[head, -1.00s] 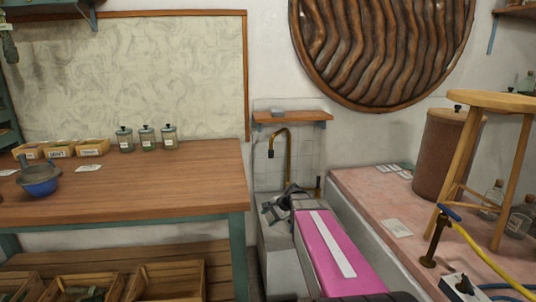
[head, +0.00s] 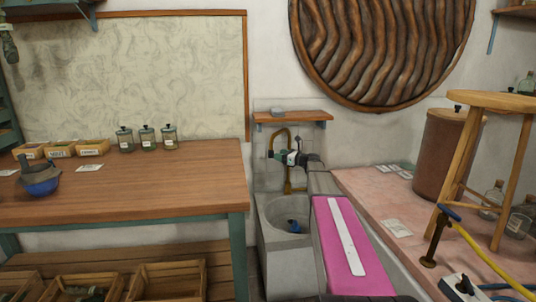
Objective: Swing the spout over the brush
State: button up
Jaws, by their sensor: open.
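The brass gooseneck spout (head: 288,135) rises at the back of the grey stone sink (head: 268,228). Its dark outlet (head: 270,154) hangs toward the left side of the basin. A blue object, apparently the brush (head: 293,226), lies inside the basin, to the right of the outlet in the picture. My gripper (head: 280,156) is open, in front of the spout and close to its outlet end. It hides part of the spout's upright. I cannot tell whether it touches the spout.
A small wooden shelf (head: 293,117) is on the wall above the spout. A wooden workbench (head: 130,185) with jars stands on the left. A pink-topped counter (head: 390,200) with a stool (head: 490,101) is on the right.

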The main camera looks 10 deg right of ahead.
jog(key=x, duration=0.7)
jog(key=shift+w+a, duration=0.2)
grip_shut()
jog(key=shift+s, duration=0.1)
